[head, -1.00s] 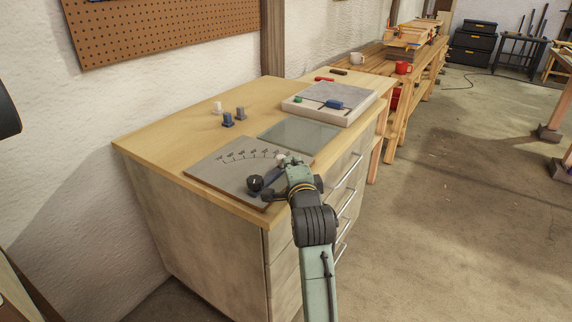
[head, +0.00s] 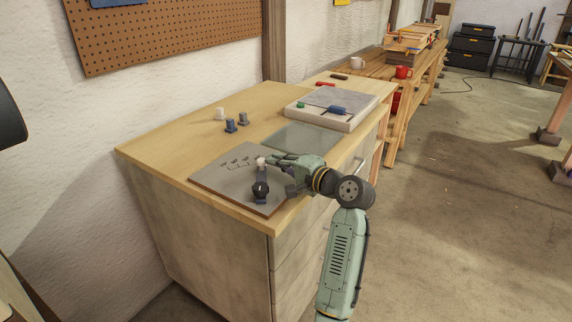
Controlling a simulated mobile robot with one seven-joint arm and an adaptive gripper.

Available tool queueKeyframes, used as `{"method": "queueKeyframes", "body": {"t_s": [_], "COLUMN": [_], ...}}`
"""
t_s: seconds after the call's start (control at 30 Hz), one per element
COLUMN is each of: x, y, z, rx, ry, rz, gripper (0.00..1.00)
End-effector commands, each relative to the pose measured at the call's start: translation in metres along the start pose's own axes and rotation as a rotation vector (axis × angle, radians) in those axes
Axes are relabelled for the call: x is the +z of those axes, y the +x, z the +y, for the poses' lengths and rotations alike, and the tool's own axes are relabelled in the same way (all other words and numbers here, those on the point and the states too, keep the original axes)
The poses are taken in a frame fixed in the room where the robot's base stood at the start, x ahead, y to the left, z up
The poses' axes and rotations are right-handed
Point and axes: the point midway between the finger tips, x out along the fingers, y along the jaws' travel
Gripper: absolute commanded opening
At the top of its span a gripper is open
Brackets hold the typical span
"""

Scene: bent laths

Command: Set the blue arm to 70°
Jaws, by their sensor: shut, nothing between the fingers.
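The blue arm (head: 262,175) is a short bar on a grey dial board (head: 225,179) at the bench's front corner. Its black pivot knob (head: 260,190) is nearest me, and its white tip (head: 261,162) points away, almost straight up in the picture. An arc of scale marks (head: 238,163) shows left of the tip; the numbers are too small to read. My gripper (head: 273,160) is shut and empty. It is just right of the white tip, close against it; whether they touch I cannot tell. My gripper hides the right part of the scale.
Behind the board lie a grey-green glass plate (head: 300,138) and a pale tray (head: 335,122) with a blue piece on its slab. Blue-grey blocks (head: 230,126) and a white one (head: 219,113) stand at the back left. The wooden top between is clear.

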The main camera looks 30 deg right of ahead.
Motion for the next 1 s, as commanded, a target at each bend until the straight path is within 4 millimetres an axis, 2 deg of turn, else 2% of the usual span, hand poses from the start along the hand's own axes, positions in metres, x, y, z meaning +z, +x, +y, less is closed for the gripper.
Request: {"method": "queueKeyframes", "body": {"t_s": [0.03,0.1,0.5,1.0], "x": [0.009,0.013,0.035,0.044], "y": [0.012,0.018,0.04,0.047], "z": [0.0,-0.001,-0.005,-0.006], "rx": [0.0,-0.007,-0.039,-0.037], "ry": [-0.004,-0.012,-0.044,-0.043], "rz": [-0.065,-0.131,-0.421,-0.408], "gripper": [0.0,0.0,0.0,0.0]}}
